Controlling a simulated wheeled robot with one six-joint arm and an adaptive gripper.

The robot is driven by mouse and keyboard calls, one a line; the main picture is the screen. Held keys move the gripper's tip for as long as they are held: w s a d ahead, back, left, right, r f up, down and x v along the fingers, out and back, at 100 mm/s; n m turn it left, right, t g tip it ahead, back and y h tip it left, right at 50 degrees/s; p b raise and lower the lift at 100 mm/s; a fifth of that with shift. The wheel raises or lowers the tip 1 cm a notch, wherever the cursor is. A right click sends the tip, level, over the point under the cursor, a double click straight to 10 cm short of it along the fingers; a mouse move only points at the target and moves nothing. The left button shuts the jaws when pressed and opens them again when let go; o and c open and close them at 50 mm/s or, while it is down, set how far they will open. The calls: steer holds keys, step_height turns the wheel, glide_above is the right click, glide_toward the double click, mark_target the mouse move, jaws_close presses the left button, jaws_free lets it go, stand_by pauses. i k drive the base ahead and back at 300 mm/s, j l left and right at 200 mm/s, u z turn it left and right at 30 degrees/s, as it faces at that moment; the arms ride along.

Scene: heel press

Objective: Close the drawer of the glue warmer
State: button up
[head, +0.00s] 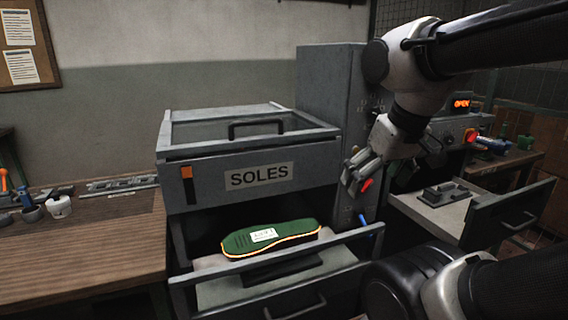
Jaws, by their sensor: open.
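No label naming the glue warmer is readable. My gripper (357,186) is open and points down, left of that drawer and in front of a tall grey cabinet. It appears empty. My arm covers part of the unit.
A wooden bench (95,240) with tools and a white cup (59,207) is at the left. A blue-handled tool lies on a right-hand bench.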

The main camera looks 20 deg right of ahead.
mark_target(470, 195)
steer(key=z, duration=2)
steer(key=i+j+z, duration=0.25)
steer(key=i, duration=0.2)
